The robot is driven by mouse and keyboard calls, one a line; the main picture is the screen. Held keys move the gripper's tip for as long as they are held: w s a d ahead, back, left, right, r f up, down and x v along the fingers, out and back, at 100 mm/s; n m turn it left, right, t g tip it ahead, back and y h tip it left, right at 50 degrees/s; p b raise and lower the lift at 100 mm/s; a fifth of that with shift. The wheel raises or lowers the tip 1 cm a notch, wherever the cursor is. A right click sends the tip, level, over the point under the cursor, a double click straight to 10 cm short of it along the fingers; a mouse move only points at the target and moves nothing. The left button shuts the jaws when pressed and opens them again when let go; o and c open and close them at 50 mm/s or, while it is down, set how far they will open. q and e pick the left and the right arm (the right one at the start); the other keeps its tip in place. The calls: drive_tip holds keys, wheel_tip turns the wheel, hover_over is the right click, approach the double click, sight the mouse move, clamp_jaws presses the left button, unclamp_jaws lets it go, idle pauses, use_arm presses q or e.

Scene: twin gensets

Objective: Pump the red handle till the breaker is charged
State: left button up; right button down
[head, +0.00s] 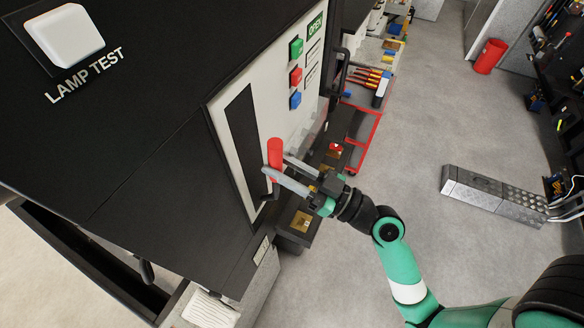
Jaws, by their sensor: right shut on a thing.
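The red handle (275,152) sticks out from the dark vertical slot (241,140) in the light breaker panel (272,98). My right gripper (275,170) is shut on the red handle, with its grey fingers at the handle's lower part. The handle stands about upright in the picture, near the slot's lower half. A green sign reading OPEN (315,26) is at the panel's top right. A charge indicator cannot be made out. My left gripper is not in view.
Green (296,48), red (295,76) and blue (295,100) buttons sit above the handle. A black cabinet with a white LAMP TEST button (65,36) fills the left. A red tool cart (365,135) stands behind. Grey floor at right is mostly clear.

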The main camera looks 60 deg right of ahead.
drive_tip(key=s+d+f+b, duration=0.1)
drive_tip(key=s+f+b, duration=0.4)
drive_tip(key=s, duration=0.3)
drive_tip(key=shift+s+d+b, duration=0.15)
drive_tip(key=shift+s+b, duration=0.15)
drive_tip(key=shift+s, duration=0.05)
